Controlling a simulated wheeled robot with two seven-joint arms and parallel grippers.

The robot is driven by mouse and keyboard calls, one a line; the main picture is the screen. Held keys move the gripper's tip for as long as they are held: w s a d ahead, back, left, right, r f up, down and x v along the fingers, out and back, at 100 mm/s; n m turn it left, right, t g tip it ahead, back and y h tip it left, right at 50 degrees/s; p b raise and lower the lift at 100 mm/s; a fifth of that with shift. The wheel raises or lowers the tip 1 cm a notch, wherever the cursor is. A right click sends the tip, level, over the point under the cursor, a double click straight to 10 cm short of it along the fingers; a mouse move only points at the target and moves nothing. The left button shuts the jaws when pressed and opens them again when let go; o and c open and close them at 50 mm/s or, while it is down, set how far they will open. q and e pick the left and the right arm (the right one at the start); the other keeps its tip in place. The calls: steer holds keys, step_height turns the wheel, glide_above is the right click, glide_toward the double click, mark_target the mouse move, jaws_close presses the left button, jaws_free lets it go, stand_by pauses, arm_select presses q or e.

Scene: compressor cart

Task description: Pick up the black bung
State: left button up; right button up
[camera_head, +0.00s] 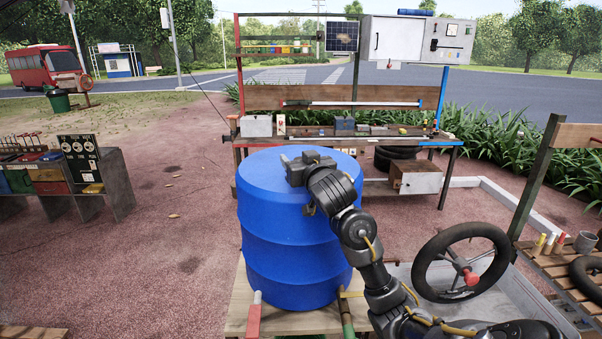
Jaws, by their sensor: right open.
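A blue drum (288,238) stands upright on a wooden platform (238,312) in front of me. My right gripper (290,168) is over the drum's flat top, close to its surface, with its arm coming in from the lower right. Its jaws are open. I cannot pick out the black bung; the dark gripper covers part of the drum top, and anything small and black there blends with it. I cannot tell whether the fingers touch the drum. My left gripper is not in view.
A workbench (340,141) with shelves and small items stands behind the drum. A tool stand (115,185) is at the left. Open ground lies between it and the drum.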

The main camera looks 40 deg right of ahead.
steer(key=shift+w+d, duration=0.1)
steer(key=shift+w, duration=0.15)
steer(key=shift+s+r, duration=0.1)
steer(key=shift+s, duration=0.1)
steer(key=shift+c, duration=0.6)
steer(key=c, duration=0.9)
steer(key=shift+c, duration=0.2)
